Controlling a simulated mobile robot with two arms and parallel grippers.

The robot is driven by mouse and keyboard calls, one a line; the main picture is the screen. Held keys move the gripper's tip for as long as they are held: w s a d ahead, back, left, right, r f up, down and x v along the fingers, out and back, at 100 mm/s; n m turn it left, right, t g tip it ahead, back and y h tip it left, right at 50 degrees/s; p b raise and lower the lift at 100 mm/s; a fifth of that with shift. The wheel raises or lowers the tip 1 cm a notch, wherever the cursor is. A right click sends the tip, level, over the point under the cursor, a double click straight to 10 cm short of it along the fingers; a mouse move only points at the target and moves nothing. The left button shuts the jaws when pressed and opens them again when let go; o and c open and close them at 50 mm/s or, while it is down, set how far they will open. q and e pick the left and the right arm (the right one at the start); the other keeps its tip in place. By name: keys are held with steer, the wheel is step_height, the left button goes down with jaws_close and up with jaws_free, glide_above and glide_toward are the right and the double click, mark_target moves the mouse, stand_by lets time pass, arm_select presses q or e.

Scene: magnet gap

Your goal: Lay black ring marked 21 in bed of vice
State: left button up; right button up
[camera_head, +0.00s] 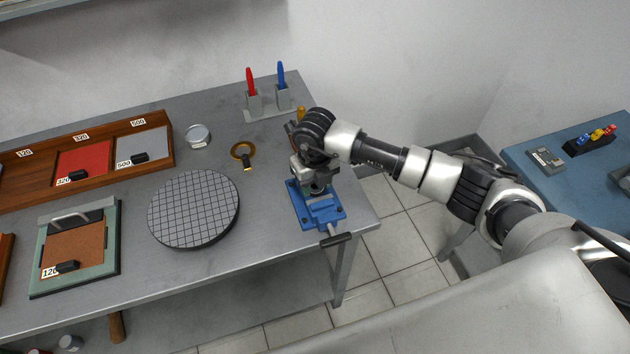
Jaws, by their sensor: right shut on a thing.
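The blue vice (325,213) stands at the right end of the grey workbench, its handle toward the front. My right gripper (318,182) is directly above the vice bed, pointing down, and covers the back part of the vice. It is shut on a small dark thing, which looks like the black ring; the gripper hides most of it and no number can be read. I cannot tell whether the ring touches the bed. My left gripper is not in view.
A brass ring-shaped loupe (243,152), a round gridded plate (194,209) and a small round tin (198,136) lie left of the vice. Wooden trays (160,125) fill the left. The bench edge is close right.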

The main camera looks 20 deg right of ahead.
steer(key=shift+f, duration=0.2)
stand_by(0.4)
steer(key=o, duration=0.9)
steer(key=c, duration=0.5)
steer(key=shift+r+p, duration=1.3)
steer(key=shift+r, duration=1)
steer(key=shift+o, duration=0.4)
steer(key=o, duration=0.5)
